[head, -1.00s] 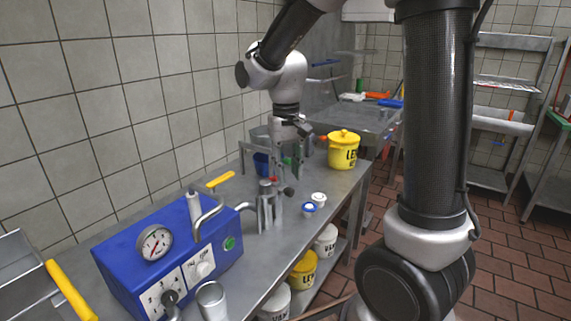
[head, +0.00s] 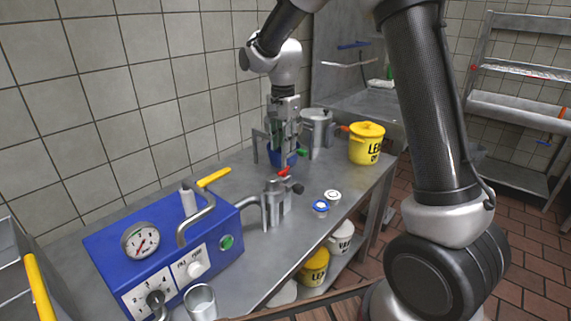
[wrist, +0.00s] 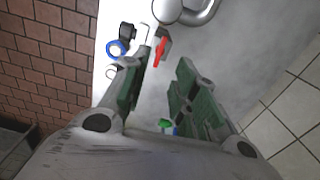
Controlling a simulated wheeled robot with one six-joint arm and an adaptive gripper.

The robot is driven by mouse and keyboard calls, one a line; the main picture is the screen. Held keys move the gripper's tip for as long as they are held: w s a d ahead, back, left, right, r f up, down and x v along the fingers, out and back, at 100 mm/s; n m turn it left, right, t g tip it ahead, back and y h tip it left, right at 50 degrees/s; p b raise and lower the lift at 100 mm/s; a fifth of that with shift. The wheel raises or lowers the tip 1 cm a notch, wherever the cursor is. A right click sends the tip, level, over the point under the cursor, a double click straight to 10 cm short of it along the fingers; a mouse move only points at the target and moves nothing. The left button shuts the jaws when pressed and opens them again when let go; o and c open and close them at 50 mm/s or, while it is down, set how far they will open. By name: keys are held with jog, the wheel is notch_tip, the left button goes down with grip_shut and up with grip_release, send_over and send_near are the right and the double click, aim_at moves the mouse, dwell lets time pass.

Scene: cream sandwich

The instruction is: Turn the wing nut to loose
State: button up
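A small metal device (head: 274,206) stands on the bench, joined by a pipe to the blue machine. A red lever-like piece (head: 284,173) sits at its top, with a black knob (head: 297,189) beside it. The red piece may be the wing nut, but I cannot tell for sure. The red piece (wrist: 160,50) and black knob (wrist: 127,31) also show in the wrist view, beyond my fingertips.
The blue machine (head: 112,262) with a gauge stands at front left. A metal cup (head: 201,303) is by it. A yellow pot (head: 367,145) and a metal pot (head: 317,125) stand behind.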

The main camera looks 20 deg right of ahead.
aim_at(284, 172)
jog(key=shift+f, duration=0.35)
notch_tip(284, 172, down, 7)
jog(key=shift+f, duration=0.1)
grip_shut()
